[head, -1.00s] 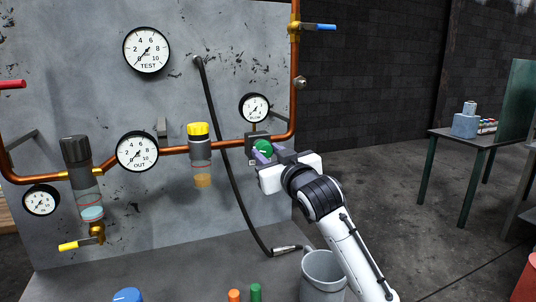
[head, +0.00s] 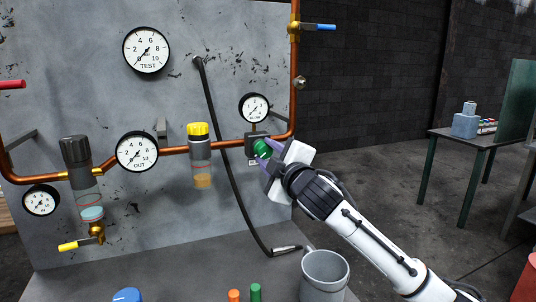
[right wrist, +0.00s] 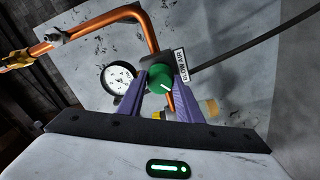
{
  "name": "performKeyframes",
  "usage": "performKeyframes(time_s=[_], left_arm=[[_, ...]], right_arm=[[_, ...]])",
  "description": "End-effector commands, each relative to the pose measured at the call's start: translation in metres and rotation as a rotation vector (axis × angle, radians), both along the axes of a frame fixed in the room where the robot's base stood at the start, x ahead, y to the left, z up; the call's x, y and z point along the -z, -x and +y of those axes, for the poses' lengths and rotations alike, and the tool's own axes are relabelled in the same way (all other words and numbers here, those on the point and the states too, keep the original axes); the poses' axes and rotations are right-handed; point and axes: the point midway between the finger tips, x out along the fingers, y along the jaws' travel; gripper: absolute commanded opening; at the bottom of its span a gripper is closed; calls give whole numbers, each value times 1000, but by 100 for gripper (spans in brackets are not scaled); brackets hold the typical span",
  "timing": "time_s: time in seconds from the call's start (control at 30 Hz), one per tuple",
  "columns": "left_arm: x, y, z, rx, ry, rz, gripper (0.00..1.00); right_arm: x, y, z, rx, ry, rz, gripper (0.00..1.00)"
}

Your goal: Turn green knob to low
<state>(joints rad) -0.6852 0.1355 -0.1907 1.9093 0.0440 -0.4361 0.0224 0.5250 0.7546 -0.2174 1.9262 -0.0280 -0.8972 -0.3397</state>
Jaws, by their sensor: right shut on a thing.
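The green knob (head: 263,147) sits on a dark block on the copper pipe, below a small gauge (head: 255,108). My right gripper (head: 267,152) has its purple fingers on either side of the knob and is shut on it. In the right wrist view the green knob (right wrist: 160,80) lies between the two fingertips, with a white pointer mark towards the lower right. A label plate (right wrist: 182,65) stands beside it; its small text is hard to read. The small gauge also shows in the right wrist view (right wrist: 118,78). My left gripper is not in view.
A yellow-capped filter (head: 199,150) hangs on the pipe left of the knob. A black hose (head: 225,150) runs down the panel. A blue-handled valve (head: 318,27) is above.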

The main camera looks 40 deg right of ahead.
Motion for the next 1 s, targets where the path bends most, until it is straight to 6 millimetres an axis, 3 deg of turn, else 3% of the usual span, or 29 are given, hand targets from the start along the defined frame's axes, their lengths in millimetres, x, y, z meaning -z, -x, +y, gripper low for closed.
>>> performKeyframes(time_s=[0.43,1.0], left_arm=[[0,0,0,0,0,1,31],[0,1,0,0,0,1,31]], right_arm=[[0,0,0,0,301,73,10],[0,0,0,-1,389,93,10]])
